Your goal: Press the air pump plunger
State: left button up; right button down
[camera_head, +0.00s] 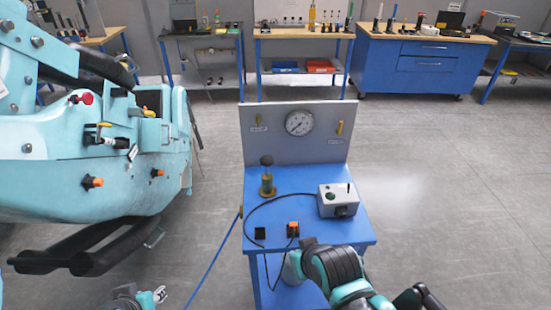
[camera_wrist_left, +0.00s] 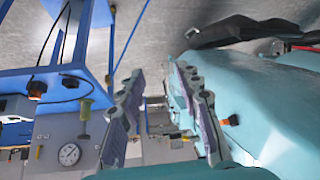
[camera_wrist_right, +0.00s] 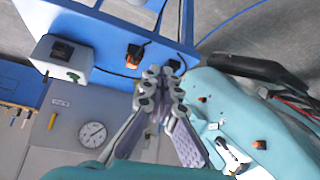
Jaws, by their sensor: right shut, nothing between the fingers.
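The air pump is a brass cylinder (camera_head: 267,190) with a dark round plunger knob (camera_head: 266,160) on top. It stands upright on the blue bench top (camera_head: 300,182), left of centre. Brass pump parts also show in the left wrist view (camera_wrist_left: 85,108). My right gripper (camera_wrist_right: 157,76) is shut and empty, fingertips together. In the head view my right arm is at the bench's front edge, apart from the pump, and its fingers are not clear. My left gripper (camera_head: 159,294) is low at the front left, away from the bench. Its fingers stand apart in the left wrist view (camera_wrist_left: 160,80).
A grey control box (camera_head: 338,201) sits on the bench's right side. An orange-black switch (camera_head: 293,229) and a cable lie near its front. A gauge (camera_head: 299,123) is on the back panel. A teal coaster car (camera_head: 100,160) fills the left. Floor to the right is clear.

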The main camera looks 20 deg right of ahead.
pick_arm(q)
jog(key=o, duration=1.1)
jog(key=shift+s+r+p, duration=0.1)
jog(key=shift+r+p, duration=0.4)
jog(key=shift+r, duration=0.05)
jog(key=shift+c, duration=0.2)
notch_tip(320, 180, up, 2)
jog(key=shift+r+p, duration=0.15)
jog(key=shift+p, duration=1.05)
pick_arm(e)
jog(key=w+r+m+t+h, duration=0.1)
jog(key=w+r+t+h, duration=0.1)
jog(key=w, duration=1.1)
jog(key=w+r+m+t+h, duration=0.2)
jog(key=w+r+t, duration=0.3)
jog(key=w, duration=0.7)
notch_tip(320, 180, up, 2)
jog(key=shift+w+a+r, duration=0.15)
jog(key=shift+w+a, duration=0.05)
jog(key=shift+w, duration=0.15)
